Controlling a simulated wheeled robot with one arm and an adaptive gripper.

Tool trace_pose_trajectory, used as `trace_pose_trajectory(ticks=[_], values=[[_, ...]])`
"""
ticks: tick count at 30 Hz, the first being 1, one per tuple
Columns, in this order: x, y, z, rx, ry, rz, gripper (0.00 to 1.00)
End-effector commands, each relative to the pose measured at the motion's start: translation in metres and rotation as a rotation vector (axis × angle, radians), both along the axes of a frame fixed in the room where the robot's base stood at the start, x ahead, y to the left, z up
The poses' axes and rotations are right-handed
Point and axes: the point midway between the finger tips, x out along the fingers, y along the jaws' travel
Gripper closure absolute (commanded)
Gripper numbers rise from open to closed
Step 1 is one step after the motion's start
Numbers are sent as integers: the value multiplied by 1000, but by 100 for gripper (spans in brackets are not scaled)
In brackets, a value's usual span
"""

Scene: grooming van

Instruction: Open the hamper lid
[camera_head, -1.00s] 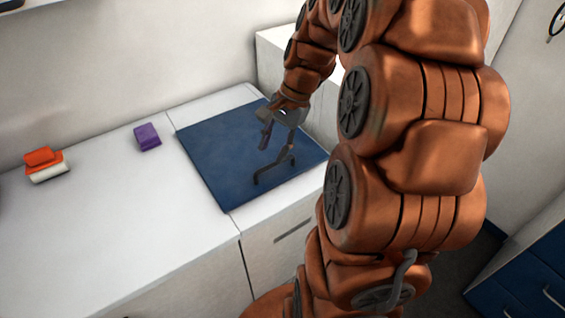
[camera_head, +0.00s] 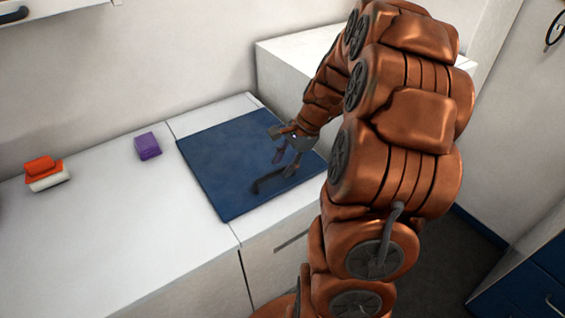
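The hamper lid (camera_head: 215,165) is a flat blue square panel set in the white counter, and it lies closed. A dark grey bar handle (camera_head: 262,186) stands on the lid near its front edge. My gripper (camera_head: 280,168) points down over the lid at the handle, with its fingers spread apart. The fingers overlap the right part of the handle in the picture. I cannot tell whether they touch it.
A purple block (camera_head: 147,146) sits on the white counter (camera_head: 120,220) left of the lid. An orange and white stack (camera_head: 44,172) lies farther left. A raised white cabinet (camera_head: 290,80) stands behind the lid. Blue drawers (camera_head: 530,270) are at the lower right.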

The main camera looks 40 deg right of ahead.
Motion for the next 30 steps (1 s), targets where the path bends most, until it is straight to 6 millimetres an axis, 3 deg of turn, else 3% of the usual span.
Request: trace_pose_trajectory(ticks=[14,25,30], values=[[2,4,-10,-1,-1,0,62],[2,4,-9,-1,-1,0,100],[2,4,-10,-1,-1,0,100]])
